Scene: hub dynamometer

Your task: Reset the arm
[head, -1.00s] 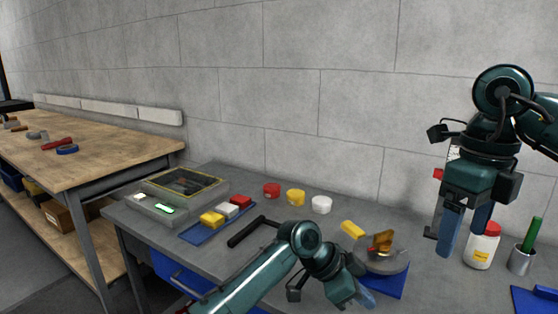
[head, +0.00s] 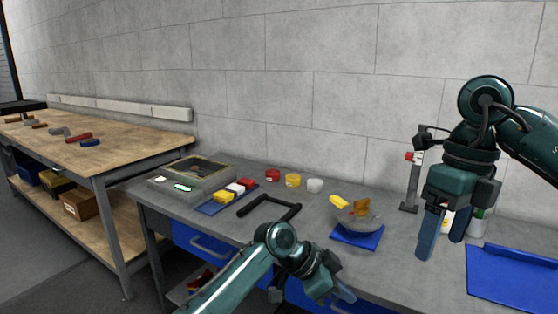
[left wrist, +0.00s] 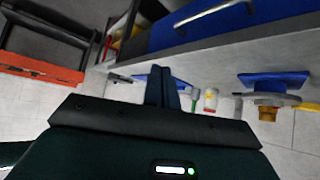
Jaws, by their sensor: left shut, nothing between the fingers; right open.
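My left gripper (head: 343,292) is low in front of the grey bench in the head view, with its arm coming in from the bottom. Its fingers are shut and empty; the left wrist view shows them together (left wrist: 163,88). My right gripper (head: 440,238) hangs fingers down above the right part of the bench. Its blue fingers are apart with nothing between them. It partly hides a white bottle (head: 447,222) and a grey cup with a green item (head: 477,222).
A stand (head: 411,185) and blue tray (head: 510,275) are right. A wooden bench (head: 90,150) stands left.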

